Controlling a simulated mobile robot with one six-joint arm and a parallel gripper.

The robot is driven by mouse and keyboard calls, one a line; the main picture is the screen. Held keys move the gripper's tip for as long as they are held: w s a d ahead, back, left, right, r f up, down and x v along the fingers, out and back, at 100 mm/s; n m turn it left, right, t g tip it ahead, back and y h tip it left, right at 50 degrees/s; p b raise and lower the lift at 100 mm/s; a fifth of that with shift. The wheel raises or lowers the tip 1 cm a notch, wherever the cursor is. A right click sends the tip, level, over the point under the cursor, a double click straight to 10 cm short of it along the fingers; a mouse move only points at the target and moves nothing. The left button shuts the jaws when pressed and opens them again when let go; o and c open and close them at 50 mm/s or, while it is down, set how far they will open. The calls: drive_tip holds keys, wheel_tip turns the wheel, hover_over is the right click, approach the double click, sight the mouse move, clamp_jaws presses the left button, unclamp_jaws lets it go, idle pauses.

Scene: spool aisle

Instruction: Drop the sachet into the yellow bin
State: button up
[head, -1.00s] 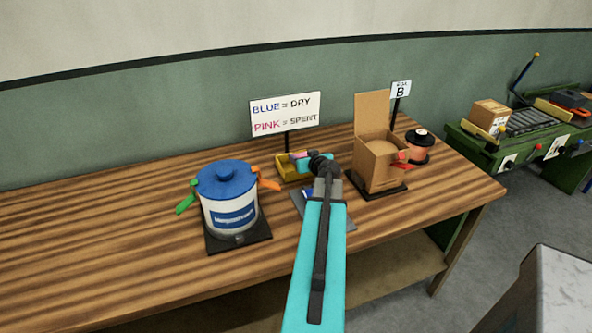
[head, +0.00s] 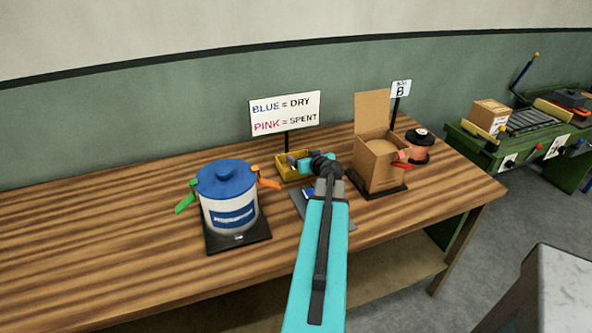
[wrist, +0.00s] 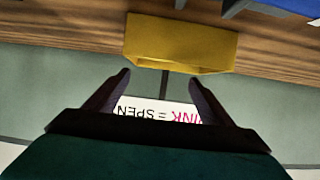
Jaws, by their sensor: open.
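The yellow bin (head: 284,175) stands on the wooden bench below the sign, and it shows at the top of the wrist view (wrist: 180,42). My gripper (head: 294,160) is over the bin in the head view. In the wrist view my gripper (wrist: 160,78) has its two dark fingers spread, with nothing between them. I see no sachet between the fingers. The bin's inside is hidden by its wall in the wrist view and partly by my gripper in the head view, so I cannot tell what lies in it.
A sign (head: 285,114) reads "BLUE = DRY, PINK = SPENT". A white tub with a blue lid (head: 226,190) stands left, an open cardboard box (head: 377,165) and a spool (head: 419,145) right. A grey mat (head: 338,218) with something blue lies under my arm.

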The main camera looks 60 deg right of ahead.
drive_tip(key=p+v, duration=0.5)
drive_tip(key=v, duration=0.5)
drive_tip(key=shift+r, duration=0.2)
idle(0.5)
drive_tip(key=p+v, duration=0.1)
drive_tip(key=p, duration=0.8)
drive_tip(key=shift+s+a+r, duration=0.2)
drive_tip(key=shift+s, duration=0.1)
drive_tip(key=shift+s+a+p, duration=0.15)
drive_tip(key=shift+s+p, duration=0.05)
drive_tip(key=shift+p, duration=0.55)
drive_tip(key=shift+f, duration=0.15)
idle(0.4)
